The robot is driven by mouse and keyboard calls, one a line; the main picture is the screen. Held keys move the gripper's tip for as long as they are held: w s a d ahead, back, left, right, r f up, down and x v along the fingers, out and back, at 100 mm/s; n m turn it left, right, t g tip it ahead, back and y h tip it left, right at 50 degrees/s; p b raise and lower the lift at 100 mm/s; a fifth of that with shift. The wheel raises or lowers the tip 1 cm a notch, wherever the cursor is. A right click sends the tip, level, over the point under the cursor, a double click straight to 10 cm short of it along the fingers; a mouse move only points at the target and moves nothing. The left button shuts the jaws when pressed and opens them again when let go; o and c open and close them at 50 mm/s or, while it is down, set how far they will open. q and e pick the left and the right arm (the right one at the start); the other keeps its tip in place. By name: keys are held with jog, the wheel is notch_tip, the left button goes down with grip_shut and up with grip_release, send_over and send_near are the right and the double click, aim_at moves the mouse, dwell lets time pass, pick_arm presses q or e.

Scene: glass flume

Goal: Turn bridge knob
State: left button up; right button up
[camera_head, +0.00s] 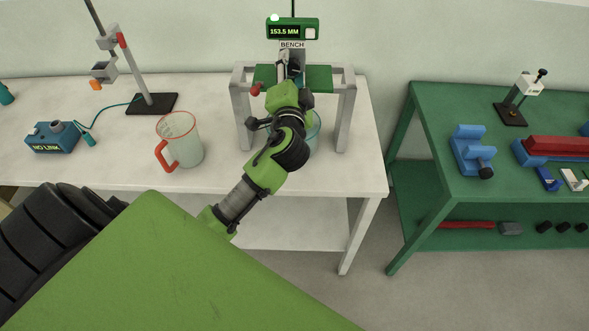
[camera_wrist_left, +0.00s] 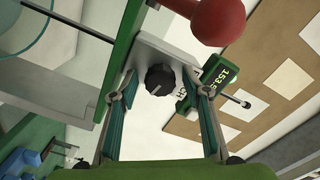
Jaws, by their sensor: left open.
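The bridge is a grey frame (camera_head: 346,112) with a green crosspiece (camera_head: 319,77) on the white bench. In the left wrist view a round black knob (camera_wrist_left: 160,79) with a pale mark sits on a grey plate. My left gripper (camera_wrist_left: 162,88) is open, with one finger on each side of the knob. I cannot tell whether the fingers touch it. In the head view my left arm hides the knob, and the gripper (camera_head: 290,68) shows only in part at the bridge's middle. My right gripper is in neither view.
A red ball handle (camera_wrist_left: 215,18) is close by the knob; it also shows in the head view (camera_head: 256,89). A green display (camera_head: 292,29) above reads 153.5 MM. A red-handled jug (camera_head: 181,140) stands left of the bridge. A glass vessel (camera_head: 314,130) is partly behind my arm.

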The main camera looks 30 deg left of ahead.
pick_arm(q)
jog(key=n, duration=0.1)
jog(key=n+b, duration=0.1)
jog(key=shift+s+d+f+n, duration=0.15)
jog(key=shift+s+n, duration=0.05)
jog(key=shift+n, duration=0.2)
jog(key=b+v, duration=0.5)
jog(key=v, duration=0.9)
jog(key=s+d+f+g+h, duration=0.2)
jog(key=f+g+h, duration=0.1)
jog(key=f, duration=0.9)
jog(key=s+d+f+g+h, duration=0.2)
jog(key=f+g, duration=0.1)
jog(key=f, duration=1)
jog(key=shift+s+h, duration=0.3)
jog(key=shift+h, duration=0.1)
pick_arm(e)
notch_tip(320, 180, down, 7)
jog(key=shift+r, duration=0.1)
